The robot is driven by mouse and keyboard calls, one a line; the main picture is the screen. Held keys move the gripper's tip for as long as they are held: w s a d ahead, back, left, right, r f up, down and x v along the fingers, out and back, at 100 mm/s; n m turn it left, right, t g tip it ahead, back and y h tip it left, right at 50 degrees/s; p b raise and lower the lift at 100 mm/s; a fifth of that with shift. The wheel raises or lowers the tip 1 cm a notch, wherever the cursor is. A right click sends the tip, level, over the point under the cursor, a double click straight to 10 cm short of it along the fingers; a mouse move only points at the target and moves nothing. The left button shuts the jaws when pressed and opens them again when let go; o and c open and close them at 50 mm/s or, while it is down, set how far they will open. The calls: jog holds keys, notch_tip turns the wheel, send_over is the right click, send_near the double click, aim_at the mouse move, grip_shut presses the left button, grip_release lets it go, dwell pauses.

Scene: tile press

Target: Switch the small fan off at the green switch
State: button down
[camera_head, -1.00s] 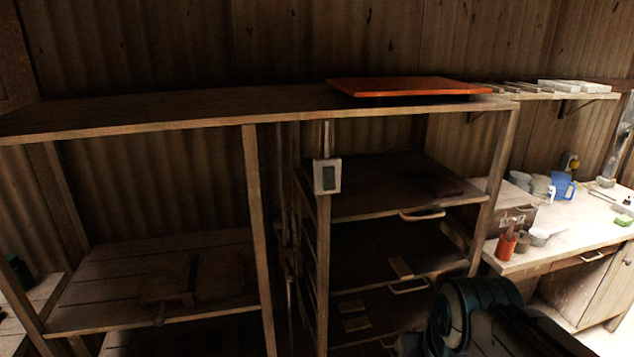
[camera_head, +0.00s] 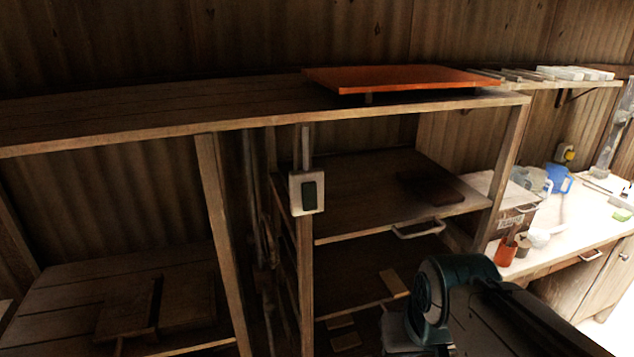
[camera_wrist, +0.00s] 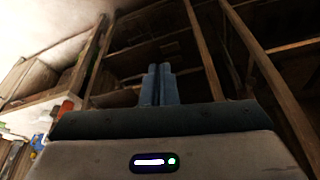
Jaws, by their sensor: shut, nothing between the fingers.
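The green switch (camera_head: 309,192) is a dark green rocker in a pale plate on a wooden post of the shelf frame, in the middle of the head view. Which way its rocker is tipped is too small to tell. I cannot make out the small fan in either view. My gripper (camera_wrist: 160,70) shows in the wrist view as two blue-grey fingers pressed together, with nothing between them. It points toward the dark wooden shelving and touches nothing that I can see. In the head view my teal arm is at the lower right, apart from the switch; the fingers cannot be made out there.
An orange board (camera_head: 400,79) lies on the long top shelf (camera_head: 150,115). A white counter (camera_head: 572,228) at the right bears a blue jug (camera_head: 559,180) and an orange cup (camera_head: 505,252). Open air lies before the switch.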

aim_at(309, 196)
jog(key=w+a+r+n+y+b, duration=0.1)
jog(key=w+a+r+n+y, duration=0.1)
jog(key=w+r+n, duration=0.2)
jog(key=w+a+r+n+y+b, duration=0.1)
jog(key=w+a+r+n, duration=0.2)
jog(key=r+n, duration=0.6)
jog(key=w+a+r+n+y+b, duration=0.1)
jog(key=w+r+n, duration=0.4)
jog(key=r, duration=0.5)
jog(key=shift+w+a+r+n+y, duration=0.2)
jog(key=shift+w+a+n+y, duration=0.1)
jog(key=shift+a+n+y, duration=0.65)
jog(key=shift+d, duration=0.15)
jog(key=w+x, duration=0.1)
jog(key=x, duration=0.2)
jog(key=p+x, duration=0.1)
jog(key=x, duration=0.3)
jog(key=w+r+p+x, duration=0.1)
jog(key=x, duration=0.3)
jog(key=shift+w+f, duration=0.25)
jog(key=shift+w, duration=0.15)
jog(key=shift+w+f+p, duration=0.15)
jog(key=shift+w+p, duration=0.15)
jog(key=shift+w, duration=0.15)
